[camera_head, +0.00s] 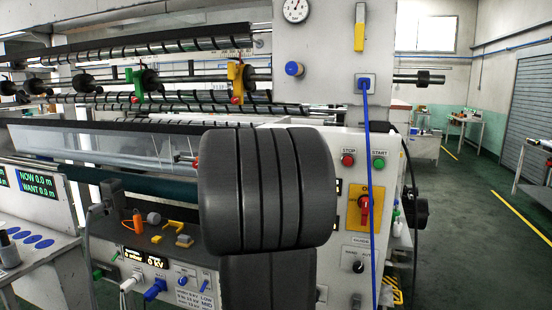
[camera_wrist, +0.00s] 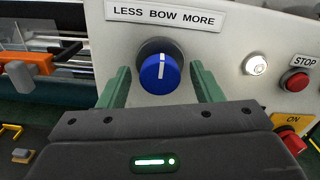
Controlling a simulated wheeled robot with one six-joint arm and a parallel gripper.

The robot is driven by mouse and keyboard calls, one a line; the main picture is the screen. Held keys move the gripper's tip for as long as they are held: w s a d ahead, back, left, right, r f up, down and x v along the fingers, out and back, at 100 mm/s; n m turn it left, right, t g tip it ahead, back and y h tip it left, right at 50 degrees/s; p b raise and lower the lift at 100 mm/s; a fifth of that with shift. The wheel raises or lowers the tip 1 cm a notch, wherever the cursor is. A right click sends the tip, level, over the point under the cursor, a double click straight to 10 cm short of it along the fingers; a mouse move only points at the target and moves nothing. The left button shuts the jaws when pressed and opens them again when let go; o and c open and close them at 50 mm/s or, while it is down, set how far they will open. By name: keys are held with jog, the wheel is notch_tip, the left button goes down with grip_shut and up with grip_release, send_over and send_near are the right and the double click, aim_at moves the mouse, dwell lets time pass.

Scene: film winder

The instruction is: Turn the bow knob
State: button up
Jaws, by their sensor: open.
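The bow knob (camera_wrist: 160,73) is a round blue knob with a white line that points about straight up. It sits on a pale panel under a label (camera_wrist: 163,16) reading "LESS BOW MORE" in the wrist view. My gripper (camera_wrist: 158,84) shows two green fingers, one on each side of the knob. They are open, with a visible gap between each finger and the knob. In the head view my dark grey arm covers the middle of the machine, and the bow knob and my gripper are hidden there.
A white lit button (camera_wrist: 256,64), a red STOP button (camera_wrist: 295,82) and a red switch on a yellow plate (camera_wrist: 291,140) lie right of the knob. An orange tool (camera_wrist: 30,68) is at left. A blue cord (camera_head: 367,200) hangs down the machine's front. Floor is clear at right.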

jog(key=c, duration=1)
jog(key=shift+n+p, duration=0.3)
jog(key=shift+n, duration=0.1)
jog(key=shift+n+p, duration=2.9)
jog(key=shift+n, duration=2.5)
jog(key=o, duration=1)
